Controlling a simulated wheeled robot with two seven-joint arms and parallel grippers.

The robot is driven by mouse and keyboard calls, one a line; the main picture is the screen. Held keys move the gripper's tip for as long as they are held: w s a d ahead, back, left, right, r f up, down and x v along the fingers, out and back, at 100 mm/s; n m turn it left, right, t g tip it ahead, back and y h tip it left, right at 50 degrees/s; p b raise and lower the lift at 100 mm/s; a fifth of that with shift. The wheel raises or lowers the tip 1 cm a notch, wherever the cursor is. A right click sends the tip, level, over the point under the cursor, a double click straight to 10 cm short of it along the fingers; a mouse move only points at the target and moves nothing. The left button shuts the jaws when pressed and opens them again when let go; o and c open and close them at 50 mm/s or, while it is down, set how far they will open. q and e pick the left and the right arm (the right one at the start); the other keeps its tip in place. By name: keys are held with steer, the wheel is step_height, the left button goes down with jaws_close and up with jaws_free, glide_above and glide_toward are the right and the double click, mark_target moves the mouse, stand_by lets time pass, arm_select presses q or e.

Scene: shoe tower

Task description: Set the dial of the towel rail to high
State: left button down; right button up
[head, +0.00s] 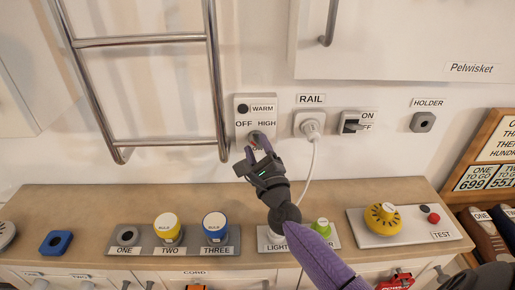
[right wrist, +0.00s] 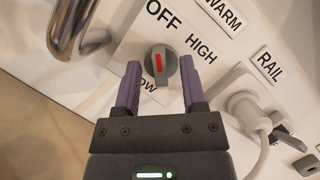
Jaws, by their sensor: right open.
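The dial is a grey knob with a red mark, on a white plate on the wall (right wrist: 160,65). The plate carries the words OFF, HIGH and LOW, and the red mark appears to point towards OFF. In the head view the control plate (head: 242,108) is partly covered by my right gripper (head: 259,146). In the right wrist view my right gripper (right wrist: 160,68) is open, with one finger on each side of the dial and visible gaps on both sides. The metal towel rail (head: 145,40) is left of the plate. My left gripper is not in view.
Right of the plate are the RAIL plug in its socket (head: 311,127) with a hanging white cable, an ON/OFF switch (head: 353,124) and a holder (head: 422,122). The rail's tube (right wrist: 62,30) is close left of my fingers. Below, the counter (head: 330,195) holds knobs and buttons.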

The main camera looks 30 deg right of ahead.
jaws_close()
